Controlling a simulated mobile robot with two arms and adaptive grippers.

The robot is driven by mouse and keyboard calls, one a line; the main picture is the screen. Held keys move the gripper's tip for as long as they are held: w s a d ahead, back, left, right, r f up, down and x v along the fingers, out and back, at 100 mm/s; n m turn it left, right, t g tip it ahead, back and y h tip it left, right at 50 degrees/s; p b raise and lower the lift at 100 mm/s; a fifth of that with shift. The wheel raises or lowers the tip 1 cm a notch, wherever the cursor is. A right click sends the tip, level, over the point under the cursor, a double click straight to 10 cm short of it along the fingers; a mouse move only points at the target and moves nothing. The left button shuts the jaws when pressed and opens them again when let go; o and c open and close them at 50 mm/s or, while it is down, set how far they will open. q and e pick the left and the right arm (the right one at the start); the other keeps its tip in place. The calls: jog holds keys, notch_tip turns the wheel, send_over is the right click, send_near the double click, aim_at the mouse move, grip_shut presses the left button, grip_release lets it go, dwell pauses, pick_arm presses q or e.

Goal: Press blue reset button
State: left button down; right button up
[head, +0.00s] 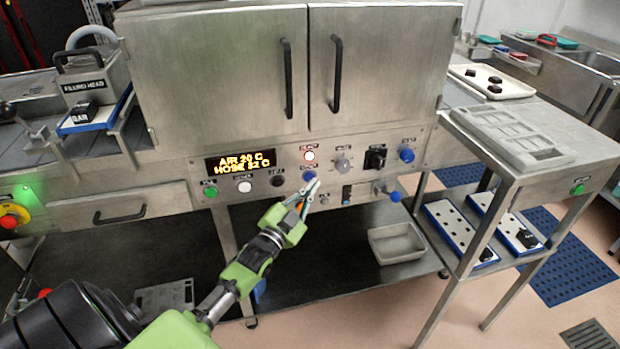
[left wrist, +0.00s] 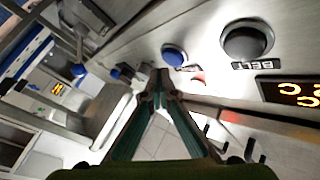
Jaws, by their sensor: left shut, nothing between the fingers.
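The blue button (head: 309,176) is on the steel control panel, just below a lit red-ringed button. In the left wrist view the blue button (left wrist: 174,55) stands out from the panel, just above and right of my fingertips. My left gripper (head: 314,186) is shut and empty, its tips close to the blue button and slightly below and right of it in the head view. The tips (left wrist: 160,76) also show in the left wrist view; I cannot tell whether they touch the button. My right gripper is not in view.
The panel also has a red-ringed button (head: 310,156), a black belt button (left wrist: 247,40), a white button (head: 245,186), a green button (head: 210,192) and an amber display (head: 240,161). A blue knob (head: 407,155) and a blue-ended lever (head: 394,197) stick out at the right.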

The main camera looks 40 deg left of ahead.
pick_arm(q)
jog(key=shift+w+a, duration=0.25)
jog(key=shift+a, duration=0.1)
jog(key=shift+w+a+b, duration=0.3)
dwell(0.9)
jog(key=shift+s+d+r, duration=0.1)
dwell(0.4)
jog(key=shift+s+d+p, duration=0.5)
jog(key=shift+p, duration=0.1)
